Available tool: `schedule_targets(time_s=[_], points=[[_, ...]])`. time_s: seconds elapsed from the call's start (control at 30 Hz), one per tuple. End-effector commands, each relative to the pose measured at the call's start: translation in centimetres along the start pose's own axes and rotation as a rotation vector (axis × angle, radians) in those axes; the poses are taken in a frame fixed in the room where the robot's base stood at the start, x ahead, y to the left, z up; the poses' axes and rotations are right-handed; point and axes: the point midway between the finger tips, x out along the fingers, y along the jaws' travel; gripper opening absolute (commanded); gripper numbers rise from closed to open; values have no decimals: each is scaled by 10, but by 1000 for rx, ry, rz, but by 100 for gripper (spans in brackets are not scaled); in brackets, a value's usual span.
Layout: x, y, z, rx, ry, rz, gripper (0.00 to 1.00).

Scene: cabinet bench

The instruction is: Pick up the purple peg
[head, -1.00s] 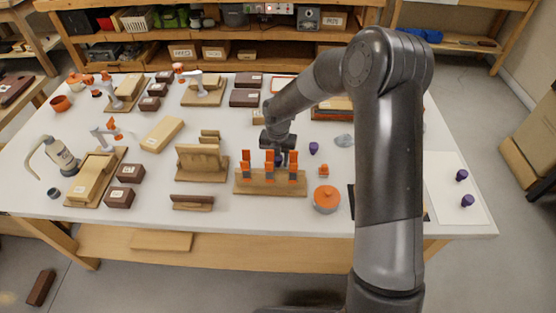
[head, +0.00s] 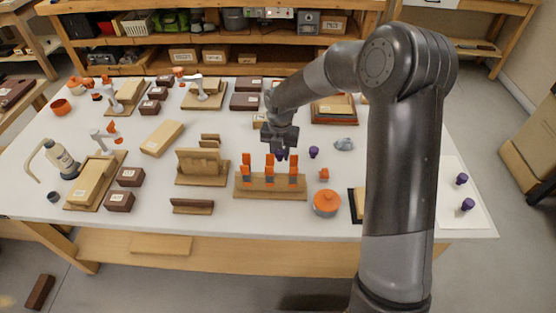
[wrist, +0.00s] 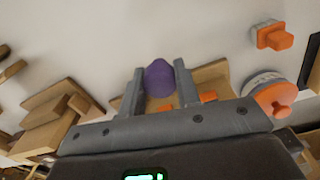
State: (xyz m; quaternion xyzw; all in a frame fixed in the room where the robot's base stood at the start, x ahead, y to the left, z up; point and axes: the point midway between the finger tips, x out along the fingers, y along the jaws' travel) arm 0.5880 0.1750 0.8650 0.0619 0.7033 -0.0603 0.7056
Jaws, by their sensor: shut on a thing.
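A purple peg (wrist: 159,78) sits between the two fingers of my gripper (wrist: 160,88) in the wrist view, and both fingers close on its sides. In the head view my gripper (head: 280,150) hangs above the table behind the wooden rack (head: 270,191) with orange-topped pieces, and the held peg (head: 281,155) shows small and dark at its tips. Another purple peg (head: 314,152) stands on the table just right of my gripper. Two more purple pegs (head: 462,179) (head: 467,204) stand on the white sheet at the right.
An orange-lidded pot (head: 326,203) and a small orange piece (head: 324,174) stand right of the rack. Wooden holders (head: 202,165) and dark boxes (head: 130,177) fill the left. A grey lump (head: 344,144) lies at the right. White table shows between them.

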Motion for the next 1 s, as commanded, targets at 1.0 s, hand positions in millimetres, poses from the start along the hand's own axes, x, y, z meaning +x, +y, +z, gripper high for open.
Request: schedule_targets(time_s=[1.0], points=[[-63,-133,7,93,3,-1,8]])
